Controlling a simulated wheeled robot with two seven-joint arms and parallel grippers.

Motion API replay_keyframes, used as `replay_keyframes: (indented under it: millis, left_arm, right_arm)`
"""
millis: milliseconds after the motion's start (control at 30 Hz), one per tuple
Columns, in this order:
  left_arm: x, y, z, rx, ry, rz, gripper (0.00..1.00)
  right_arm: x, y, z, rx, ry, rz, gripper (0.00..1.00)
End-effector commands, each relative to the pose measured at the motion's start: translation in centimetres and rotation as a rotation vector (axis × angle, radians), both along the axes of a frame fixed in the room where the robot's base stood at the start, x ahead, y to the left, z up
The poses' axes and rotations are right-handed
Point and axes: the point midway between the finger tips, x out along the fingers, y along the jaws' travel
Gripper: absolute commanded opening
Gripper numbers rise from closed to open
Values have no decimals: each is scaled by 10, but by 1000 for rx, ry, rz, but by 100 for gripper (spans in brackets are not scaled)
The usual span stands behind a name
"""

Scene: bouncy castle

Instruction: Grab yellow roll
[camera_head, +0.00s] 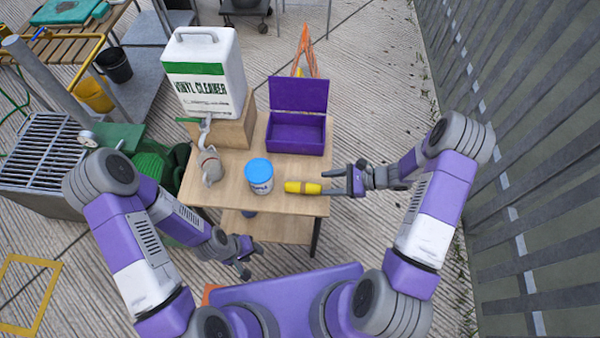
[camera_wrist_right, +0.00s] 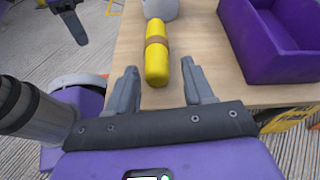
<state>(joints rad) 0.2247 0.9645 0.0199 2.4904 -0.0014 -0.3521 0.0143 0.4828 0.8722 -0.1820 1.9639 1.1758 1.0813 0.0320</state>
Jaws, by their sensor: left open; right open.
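The yellow roll (camera_head: 302,187) lies on the wooden table (camera_head: 225,190) near its front right edge, with a brown band around its middle. In the right wrist view the roll (camera_wrist_right: 157,62) points toward the gap between my right fingers. My left gripper (camera_head: 251,262) is open and empty, low in front of the table.
A blue-lidded tub (camera_head: 259,178) stands just left of the roll. An open purple box (camera_head: 296,135) sits behind it. A grey-beige jug (camera_head: 210,168) and a large vinyl cleaner container (camera_head: 205,75) on a wooden block are at the left. A slatted wall (camera_head: 520,150) runs along the right.

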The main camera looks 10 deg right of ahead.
Motion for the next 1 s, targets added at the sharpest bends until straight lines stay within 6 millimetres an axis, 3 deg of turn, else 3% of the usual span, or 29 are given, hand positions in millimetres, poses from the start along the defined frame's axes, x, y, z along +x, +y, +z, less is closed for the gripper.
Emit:
replay_keyframes:
  millis: [533, 867, 1000]
  left_arm:
    - [0, 0, -16, 0, 0, 0, 43]
    - [0, 0, -17, 0, 0, 0, 43]
    - [0, 0, -17, 0, 0, 0, 43]
  right_arm:
    - [13, 60, -29, 0, 1, 5, 52]
    - [16, 67, -31, -1, 0, 2, 52]
    - [16, 67, -31, -1, 0, 2, 31]
